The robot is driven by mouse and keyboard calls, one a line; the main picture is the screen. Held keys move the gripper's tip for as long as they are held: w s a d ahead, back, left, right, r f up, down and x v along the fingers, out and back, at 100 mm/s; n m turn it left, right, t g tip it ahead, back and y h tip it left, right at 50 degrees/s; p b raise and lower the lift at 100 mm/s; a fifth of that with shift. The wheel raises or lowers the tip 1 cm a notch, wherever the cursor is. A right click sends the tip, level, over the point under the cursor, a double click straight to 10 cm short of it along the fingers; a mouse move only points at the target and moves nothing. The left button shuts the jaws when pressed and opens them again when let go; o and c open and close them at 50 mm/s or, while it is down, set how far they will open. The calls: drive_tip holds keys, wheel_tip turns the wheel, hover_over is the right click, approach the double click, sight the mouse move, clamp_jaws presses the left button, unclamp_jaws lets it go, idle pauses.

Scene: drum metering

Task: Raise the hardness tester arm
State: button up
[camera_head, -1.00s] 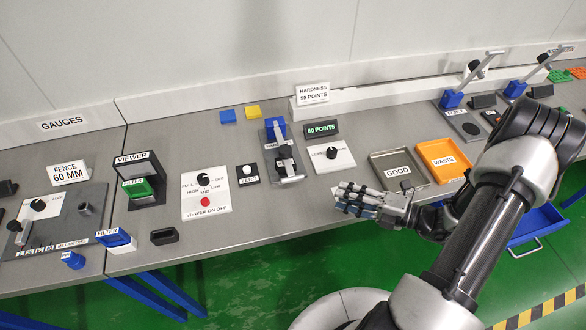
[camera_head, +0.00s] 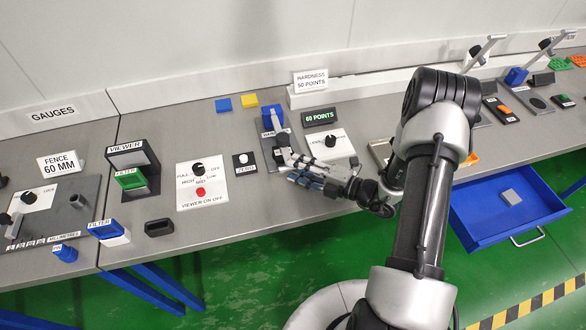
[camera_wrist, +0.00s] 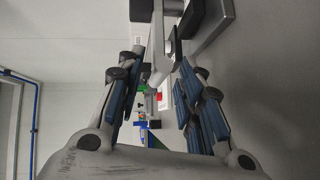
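The hardness tester (camera_head: 267,150) stands on the bench with a grey base and a blue block (camera_head: 272,117) at its back. Its grey arm (camera_head: 278,126) runs down and forward from the block, low over the base, with a black knob (camera_head: 283,139) on it. My gripper (camera_head: 297,168) is at the front of the tester, its fingers covering the arm's front end. In the wrist view my gripper (camera_wrist: 158,95) has its fingers spread, with a light grey bar (camera_wrist: 159,45) between them and gaps beside it. Contact cannot be told.
A green-lettered display (camera_head: 320,114) reads 60 POINTS behind a white dial panel (camera_head: 330,143). A sign (camera_head: 311,81) reads HARDNESS 50 POINTS. The viewer panel (camera_head: 203,186) and zero button (camera_head: 244,160) lie left. A blue drawer (camera_head: 478,231) hangs open at right.

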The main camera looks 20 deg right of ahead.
drive_tip(key=shift+x, duration=1.05)
drive_tip(key=shift+c, duration=0.6)
drive_tip(key=c, duration=0.7)
drive_tip(key=shift+f, duration=0.1)
